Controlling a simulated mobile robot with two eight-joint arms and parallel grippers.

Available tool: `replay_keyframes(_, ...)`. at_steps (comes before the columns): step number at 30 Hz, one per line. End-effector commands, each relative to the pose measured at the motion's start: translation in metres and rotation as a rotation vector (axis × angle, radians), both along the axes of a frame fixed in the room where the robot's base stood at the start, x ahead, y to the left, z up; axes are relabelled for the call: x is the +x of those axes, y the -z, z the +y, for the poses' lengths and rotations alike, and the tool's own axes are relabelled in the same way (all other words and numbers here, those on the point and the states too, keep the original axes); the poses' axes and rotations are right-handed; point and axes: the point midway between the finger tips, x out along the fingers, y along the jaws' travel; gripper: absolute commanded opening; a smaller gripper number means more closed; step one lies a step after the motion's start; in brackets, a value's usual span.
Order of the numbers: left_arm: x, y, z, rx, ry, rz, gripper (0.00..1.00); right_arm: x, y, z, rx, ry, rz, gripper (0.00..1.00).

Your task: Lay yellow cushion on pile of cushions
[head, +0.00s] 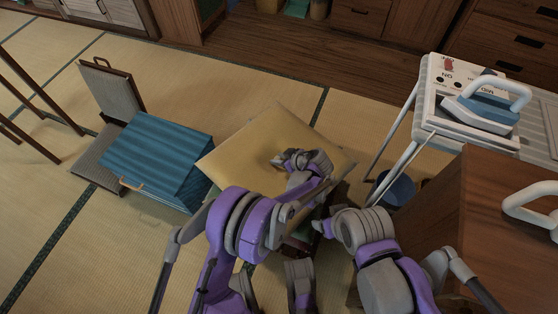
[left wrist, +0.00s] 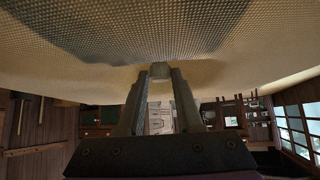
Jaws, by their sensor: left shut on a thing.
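The yellow cushion (head: 250,140) is a flat square in the middle of the head view, slightly tilted. My left gripper (head: 312,165) is over its right part, shut on the cushion. In the left wrist view the fingertips (left wrist: 160,72) pinch the cushion's woven cloth (left wrist: 160,30), which spreads across the top.
A blue striped block-like thing (head: 160,155) stands left by a low floor chair (head: 110,90). Tatami behind the cushion is clear.

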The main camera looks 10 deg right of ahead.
Motion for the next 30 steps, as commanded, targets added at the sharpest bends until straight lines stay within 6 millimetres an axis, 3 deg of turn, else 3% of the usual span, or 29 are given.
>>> replay_keyframes(3,0.0004,0.0120,0.0003,0.001,0.001,0.000,0.00,0.0007,0.0042,0.0000,0.000,0.000,0.001,0.70)
replay_keyframes(16,0.0002,0.0175,0.0002,0.001,0.001,0.000,0.00,0.0012,0.0073,0.0000,0.000,0.000,0.001,0.70)
replay_keyframes(17,0.0000,0.0179,0.0001,0.000,0.000,0.000,0.38,0.0011,0.0070,0.0000,0.000,0.000,0.001,0.70)
replay_keyframes(21,0.0000,0.0172,0.0001,0.000,0.000,0.000,0.63,0.0011,0.0065,0.0000,0.000,0.000,0.001,0.70)
replay_keyframes(30,0.0000,0.0163,0.0001,0.000,0.000,0.000,0.65,0.0010,0.0061,0.0000,0.000,0.000,0.001,0.70)
